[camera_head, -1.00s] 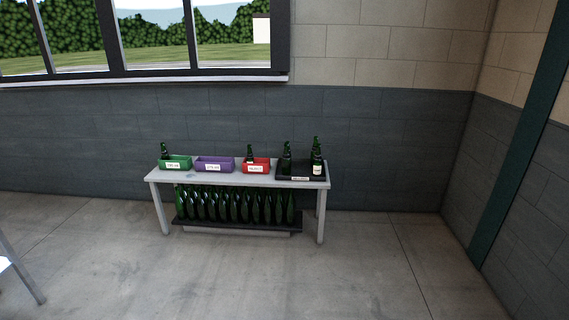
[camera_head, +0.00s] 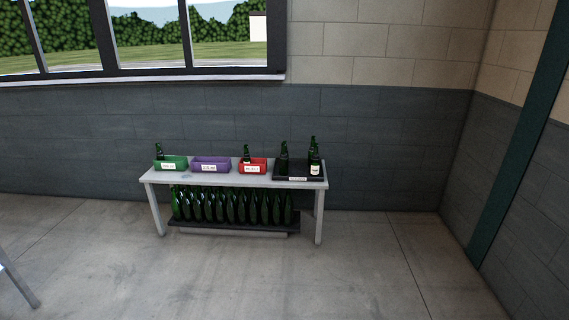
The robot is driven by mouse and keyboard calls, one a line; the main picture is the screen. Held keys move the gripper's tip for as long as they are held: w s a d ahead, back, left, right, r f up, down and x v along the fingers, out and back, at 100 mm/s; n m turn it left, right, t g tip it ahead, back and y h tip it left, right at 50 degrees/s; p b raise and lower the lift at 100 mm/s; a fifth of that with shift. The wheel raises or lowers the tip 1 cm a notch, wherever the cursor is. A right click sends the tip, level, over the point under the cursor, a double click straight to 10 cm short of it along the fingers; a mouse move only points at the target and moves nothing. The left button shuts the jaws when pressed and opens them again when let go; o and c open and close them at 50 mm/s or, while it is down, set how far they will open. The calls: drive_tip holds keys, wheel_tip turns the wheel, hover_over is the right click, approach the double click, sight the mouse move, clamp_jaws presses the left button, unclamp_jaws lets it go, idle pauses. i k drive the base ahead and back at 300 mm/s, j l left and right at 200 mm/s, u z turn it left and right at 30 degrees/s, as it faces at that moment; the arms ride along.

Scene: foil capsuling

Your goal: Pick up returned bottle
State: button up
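A grey table (camera_head: 222,178) stands against the dark lower wall. On its right end is a black tray (camera_head: 290,178) with a small label on its front. Dark green bottles stand upright there: one at the left of the tray (camera_head: 283,158) and one at the right with a pale label (camera_head: 315,165), with another bottle top close behind it. A bottle (camera_head: 246,154) is at the red bin, and another (camera_head: 158,152) is at the green bin. I cannot tell which bottle is the returned one; the labels are too small to read. My gripper is not in view.
A green bin (camera_head: 171,163), a purple bin (camera_head: 210,164) and a red bin (camera_head: 253,166) line the tabletop. Several green bottles (camera_head: 230,206) stand in a row on a low black shelf below. The concrete floor (camera_head: 250,280) in front is clear. A pale table leg (camera_head: 18,285) shows at lower left.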

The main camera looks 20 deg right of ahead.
sight(283, 160)
drive_tip(key=i+l, duration=0.25)
drive_tip(key=i, duration=0.25)
drive_tip(key=i+l+z, duration=0.1)
drive_tip(key=i+l, duration=0.15)
drive_tip(key=i, duration=0.3)
drive_tip(key=i+l, duration=0.2)
drive_tip(key=i, duration=0.3)
drive_tip(key=i+l, duration=0.2)
drive_tip(key=i, duration=0.35)
drive_tip(key=i+l+z, duration=0.1)
drive_tip(key=i+l, duration=0.15)
drive_tip(key=i, duration=0.25)
drive_tip(key=i+l, duration=0.15)
drive_tip(key=i, duration=0.4)
